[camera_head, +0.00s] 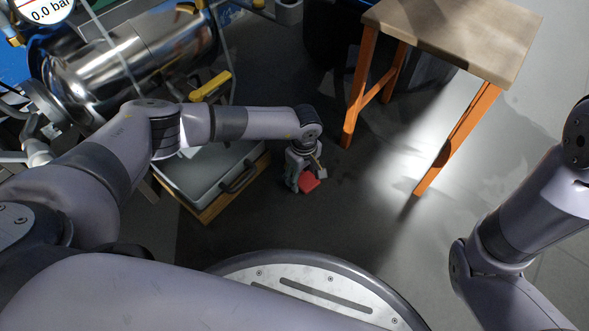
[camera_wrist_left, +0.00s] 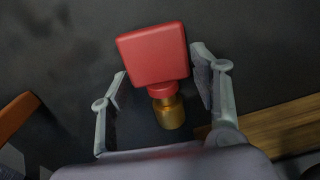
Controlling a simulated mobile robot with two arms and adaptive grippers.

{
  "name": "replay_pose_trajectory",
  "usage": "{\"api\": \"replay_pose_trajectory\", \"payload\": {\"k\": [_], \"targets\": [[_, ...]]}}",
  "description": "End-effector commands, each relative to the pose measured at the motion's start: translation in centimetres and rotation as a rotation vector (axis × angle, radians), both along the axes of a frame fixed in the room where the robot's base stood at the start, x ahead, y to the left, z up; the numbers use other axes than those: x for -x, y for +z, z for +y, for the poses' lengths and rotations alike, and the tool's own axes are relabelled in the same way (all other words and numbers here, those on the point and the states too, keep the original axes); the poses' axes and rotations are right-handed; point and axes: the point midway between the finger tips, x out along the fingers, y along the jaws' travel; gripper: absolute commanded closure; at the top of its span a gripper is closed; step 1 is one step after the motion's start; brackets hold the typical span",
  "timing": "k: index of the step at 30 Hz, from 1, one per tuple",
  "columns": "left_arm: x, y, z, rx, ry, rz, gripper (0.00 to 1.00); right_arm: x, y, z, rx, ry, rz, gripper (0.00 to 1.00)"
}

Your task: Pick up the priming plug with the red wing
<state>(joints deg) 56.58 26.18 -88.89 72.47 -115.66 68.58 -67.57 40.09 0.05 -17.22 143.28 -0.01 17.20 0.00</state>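The priming plug has a flat red wing (camera_wrist_left: 153,54) above a short brass body (camera_wrist_left: 168,112). In the left wrist view it is between the two fingers of my left gripper (camera_wrist_left: 160,66). The fingers are apart, one on each side of the wing, with a narrow gap visible on the right side; contact on the left is unclear. In the head view my left gripper (camera_head: 306,177) points down by the floor, and the red wing (camera_head: 309,183) shows at its fingertips. My right gripper is out of view.
A grey case (camera_head: 208,172) on a wooden board (camera_head: 215,205) is left of the left gripper. A wooden-topped table (camera_head: 460,35) with orange legs stands at back right. A metal tank (camera_head: 135,60) and a yellow handle (camera_head: 211,86) are at back left. Dark floor is clear around the gripper.

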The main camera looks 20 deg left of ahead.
Motion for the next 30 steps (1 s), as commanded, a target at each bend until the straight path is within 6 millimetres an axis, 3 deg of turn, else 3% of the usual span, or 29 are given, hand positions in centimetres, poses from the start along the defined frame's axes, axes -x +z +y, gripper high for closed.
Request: {"api": "replay_pose_trajectory", "payload": {"k": [17, 25, 30], "targets": [[0.0, 0.0, 0.0, 0.000, 0.000, 0.000, 0.84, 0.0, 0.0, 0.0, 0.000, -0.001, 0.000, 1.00], [0.0, 0.4, 0.0, 0.000, 0.000, 0.000, 0.85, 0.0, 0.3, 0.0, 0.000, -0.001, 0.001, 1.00], [0.0, 2.0, 0.0, 0.000, -0.001, -0.001, 0.85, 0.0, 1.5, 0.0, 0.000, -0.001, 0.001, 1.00]]}}
